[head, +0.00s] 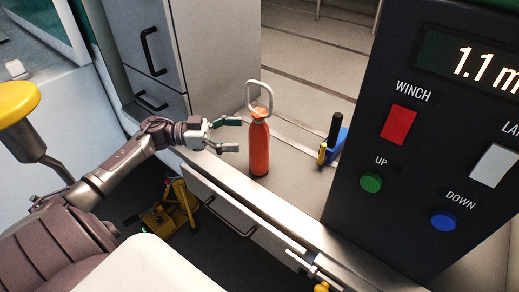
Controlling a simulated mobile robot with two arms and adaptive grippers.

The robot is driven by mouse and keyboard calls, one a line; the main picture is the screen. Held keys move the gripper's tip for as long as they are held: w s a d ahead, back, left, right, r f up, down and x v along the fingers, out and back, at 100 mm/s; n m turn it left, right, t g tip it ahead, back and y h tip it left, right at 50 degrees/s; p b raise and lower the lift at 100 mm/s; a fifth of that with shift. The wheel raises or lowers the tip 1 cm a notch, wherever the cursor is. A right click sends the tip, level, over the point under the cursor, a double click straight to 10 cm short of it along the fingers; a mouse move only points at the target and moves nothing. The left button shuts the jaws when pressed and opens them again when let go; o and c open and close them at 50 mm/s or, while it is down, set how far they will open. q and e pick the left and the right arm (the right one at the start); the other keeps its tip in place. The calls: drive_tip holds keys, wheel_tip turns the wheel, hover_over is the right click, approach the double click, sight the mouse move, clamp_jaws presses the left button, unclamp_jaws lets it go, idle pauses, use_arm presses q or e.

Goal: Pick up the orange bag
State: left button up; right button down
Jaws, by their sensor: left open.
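The orange bag (259,150) is a narrow, upright orange bundle with a pale ring handle at its top. It stands on the light ledge near the middle of the head view. My left gripper (238,134) reaches in from the left, just left of the bag. Its two fingers are apart and point right toward the bag's upper part. Nothing is between them, and a small gap seems to separate the fingertips from the bag. My right gripper is out of view.
A dark control panel (437,150) with winch buttons fills the right side. A blue item with a black handle (335,140) stands right of the bag. A grey cabinet (150,50) rises behind my left arm. Yellow equipment (172,212) sits below the ledge.

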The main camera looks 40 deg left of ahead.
sight(260, 134)
use_arm(q)
drive_tip(key=p+x, duration=0.1)
drive_tip(key=x, duration=0.2)
drive_tip(key=p+x, duration=0.1)
drive_tip(key=x, duration=0.1)
drive_tip(key=shift+w+d+f+p, duration=0.1)
drive_tip(key=shift+w+f+p, duration=0.15)
drive_tip(key=shift+w+p, duration=0.1)
drive_tip(key=shift+w+d+f, duration=0.2)
drive_tip(key=shift+w+d, duration=0.1)
drive_tip(key=shift+d, duration=0.05)
drive_tip(key=shift+a, duration=0.1)
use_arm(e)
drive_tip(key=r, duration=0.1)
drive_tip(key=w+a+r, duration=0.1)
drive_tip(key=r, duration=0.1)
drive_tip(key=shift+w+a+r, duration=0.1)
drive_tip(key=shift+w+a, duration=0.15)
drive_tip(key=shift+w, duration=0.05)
use_arm(q)
drive_tip(key=shift+s, duration=0.1)
drive_tip(key=c, duration=0.5)
clamp_jaws()
drive_tip(key=shift+r, duration=0.15)
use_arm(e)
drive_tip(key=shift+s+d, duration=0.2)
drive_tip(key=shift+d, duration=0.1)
